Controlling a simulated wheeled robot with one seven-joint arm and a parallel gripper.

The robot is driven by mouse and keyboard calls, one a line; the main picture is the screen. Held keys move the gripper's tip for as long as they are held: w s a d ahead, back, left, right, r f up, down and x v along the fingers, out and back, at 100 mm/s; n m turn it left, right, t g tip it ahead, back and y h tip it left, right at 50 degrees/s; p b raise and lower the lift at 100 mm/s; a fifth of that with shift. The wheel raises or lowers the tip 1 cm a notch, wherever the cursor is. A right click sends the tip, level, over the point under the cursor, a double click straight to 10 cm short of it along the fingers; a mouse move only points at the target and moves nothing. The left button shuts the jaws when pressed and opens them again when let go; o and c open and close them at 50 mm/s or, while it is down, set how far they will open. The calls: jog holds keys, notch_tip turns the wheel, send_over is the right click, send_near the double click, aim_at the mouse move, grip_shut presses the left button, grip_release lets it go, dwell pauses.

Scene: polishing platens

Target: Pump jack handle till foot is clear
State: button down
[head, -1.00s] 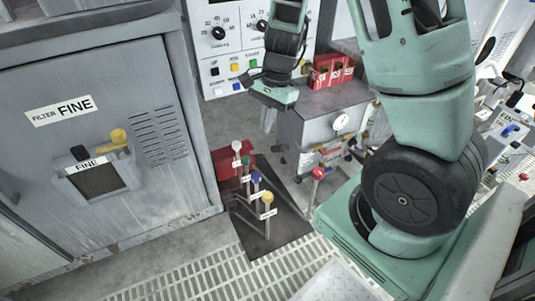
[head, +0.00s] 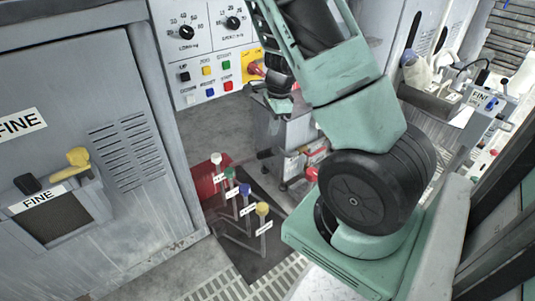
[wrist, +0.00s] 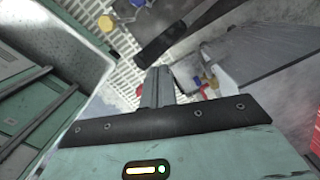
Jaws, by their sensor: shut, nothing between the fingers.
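Several upright levers with labelled stems stand on a dark plate on the floor in the head view, with white (head: 216,158), green (head: 229,173), blue (head: 245,189) and yellow (head: 262,209) knobs. A red knob (head: 311,174) shows right of them, partly hidden by my arm. I cannot tell which one is the jack handle. My gripper (head: 281,104) is above that cabinet, apart from the levers. In the wrist view my gripper (wrist: 158,84) is shut and empty. The yellow knob (wrist: 106,22) shows there too.
A red block (head: 207,180) lies behind the levers. A control panel (head: 207,50) stands behind, and a grey filter cabinet (head: 120,140) is at left. A slatted floor grating (head: 235,285) lies in front.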

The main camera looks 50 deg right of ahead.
aim_at(271, 155)
jog(key=shift+f, duration=0.1)
jog(key=f+b, duration=0.7)
jog(key=shift+w+a, duration=0.15)
jog(key=shift+a, duration=0.2)
jog(key=shift+r, duration=0.1)
jog(key=shift+f+b, duration=1.6)
jog(key=shift+f, duration=0.65)
jog(key=shift+d+r, duration=0.1)
jog(key=shift+s+d+r+p, duration=0.25)
jog(key=shift+s+d, duration=0.15)
jog(key=shift+d, duration=0.2)
jog(key=shift+s+d+r+p, duration=0.25)
jog(key=shift+s+d, duration=0.15)
jog(key=shift+d, duration=0.15)
jog(key=shift+r, duration=0.1)
